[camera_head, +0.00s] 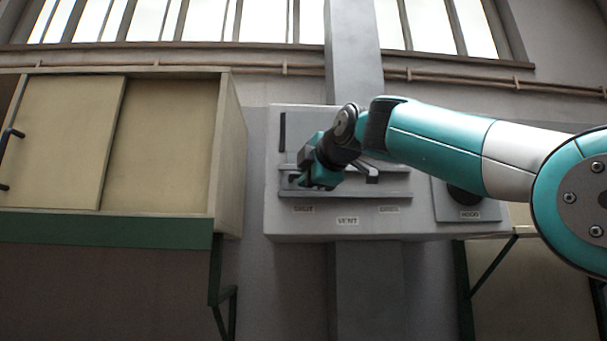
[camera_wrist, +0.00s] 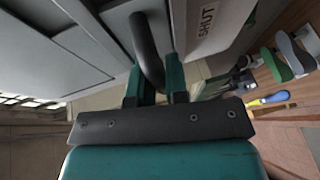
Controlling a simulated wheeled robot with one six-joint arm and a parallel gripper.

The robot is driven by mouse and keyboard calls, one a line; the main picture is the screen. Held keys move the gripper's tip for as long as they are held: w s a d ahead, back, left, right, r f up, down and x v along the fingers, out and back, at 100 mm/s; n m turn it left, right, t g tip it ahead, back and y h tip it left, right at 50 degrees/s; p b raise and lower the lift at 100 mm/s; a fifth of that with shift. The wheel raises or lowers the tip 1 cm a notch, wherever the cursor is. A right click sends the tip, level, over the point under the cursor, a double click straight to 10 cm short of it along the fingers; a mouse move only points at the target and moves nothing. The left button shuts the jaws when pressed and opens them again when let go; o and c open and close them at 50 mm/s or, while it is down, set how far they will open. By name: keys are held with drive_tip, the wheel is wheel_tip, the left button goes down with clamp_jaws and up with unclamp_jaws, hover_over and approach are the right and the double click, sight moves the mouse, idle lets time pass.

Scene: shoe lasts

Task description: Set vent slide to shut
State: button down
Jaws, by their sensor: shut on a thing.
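The vent slide is a horizontal track (camera_head: 385,194) low on a grey wall box, with a small label reading SHUT (camera_head: 303,210) under its left end, VENT below the middle, and a hard-to-read label under its right end. My gripper (camera_head: 316,182) is at the left end of the track, above the SHUT label. In the wrist view, its teal fingers (camera_wrist: 160,88) are shut on a dark curved slide handle (camera_wrist: 147,48), with the SHUT label (camera_wrist: 207,25) close to the right. In the head view my gripper hides the handle.
The grey box (camera_head: 300,228) also has a vertical slot at upper left and a light lever (camera_head: 368,170) right of my gripper. A dark knob (camera_head: 463,194) sits at right. A cream cabinet (camera_head: 165,150) stands left. Tools (camera_wrist: 268,99) hang at right in the wrist view.

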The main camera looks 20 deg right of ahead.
drive_tip(key=shift+w+a, duration=0.15)
drive_tip(key=shift+a, duration=0.35)
drive_tip(key=c, duration=1.1)
unclamp_jaws()
drive_tip(key=shift+a, duration=0.25)
drive_tip(key=shift+d, duration=0.15)
drive_tip(key=shift+s, duration=0.3)
drive_tip(key=s+r+b, duration=0.1)
drive_tip(key=s, duration=0.4)
drive_tip(key=s+d+r, duration=0.1)
drive_tip(key=s, duration=0.5)
drive_tip(key=s+r+b, duration=0.1)
drive_tip(key=s, duration=0.4)
drive_tip(key=shift+s+d+b, duration=0.2)
drive_tip(key=shift+d+b, duration=0.15)
